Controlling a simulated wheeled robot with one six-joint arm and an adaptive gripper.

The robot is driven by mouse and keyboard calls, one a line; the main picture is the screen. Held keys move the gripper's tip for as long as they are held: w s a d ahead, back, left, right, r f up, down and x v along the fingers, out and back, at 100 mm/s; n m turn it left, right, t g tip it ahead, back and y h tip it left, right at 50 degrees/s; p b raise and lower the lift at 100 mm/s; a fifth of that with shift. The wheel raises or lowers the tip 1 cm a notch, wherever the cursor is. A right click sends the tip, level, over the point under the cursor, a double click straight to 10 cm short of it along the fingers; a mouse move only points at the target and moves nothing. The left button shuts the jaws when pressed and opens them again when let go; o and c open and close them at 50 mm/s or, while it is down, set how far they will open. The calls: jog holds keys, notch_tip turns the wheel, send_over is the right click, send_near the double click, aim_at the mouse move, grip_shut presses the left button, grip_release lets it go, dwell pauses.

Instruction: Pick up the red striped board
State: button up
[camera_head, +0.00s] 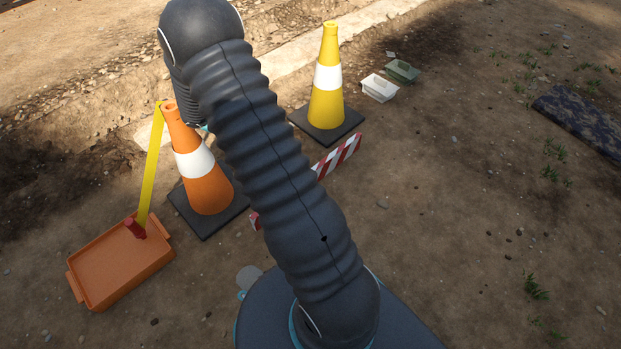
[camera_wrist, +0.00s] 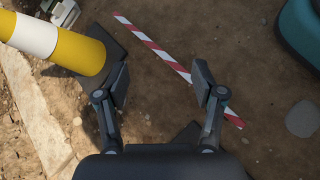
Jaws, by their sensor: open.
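The red striped board (camera_head: 338,156) is a narrow red and white strip lying on the dirt between the orange and yellow cones. My arm hides its middle in the head view. In the wrist view the board (camera_wrist: 165,56) runs diagonally from upper left to lower right, and my right finger covers part of it. My gripper (camera_wrist: 165,88) is open and empty above the ground. The board passes through the space just beyond the fingertips and behind the right finger. The gripper is hidden in the head view.
A yellow cone (camera_head: 327,95) stands beyond the board; in the wrist view the cone (camera_wrist: 60,48) is near my left finger. An orange cone (camera_head: 207,188) stands left, beside an orange tray (camera_head: 121,265) with a yellow strip (camera_head: 152,165). White (camera_head: 379,88) and green (camera_head: 402,71) containers lie behind.

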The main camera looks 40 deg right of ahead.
jog(key=d+f+n+h, duration=0.2)
jog(key=d+f+n, duration=0.1)
jog(key=f, duration=0.8)
jog(key=d+f+n+h, duration=0.2)
jog(key=d+f+n, duration=0.1)
jog(key=f, duration=0.9)
jog(key=shift+b+x, duration=0.65)
jog(key=shift+x, duration=2.9)
jog(key=shift+r, duration=0.1)
grip_shut()
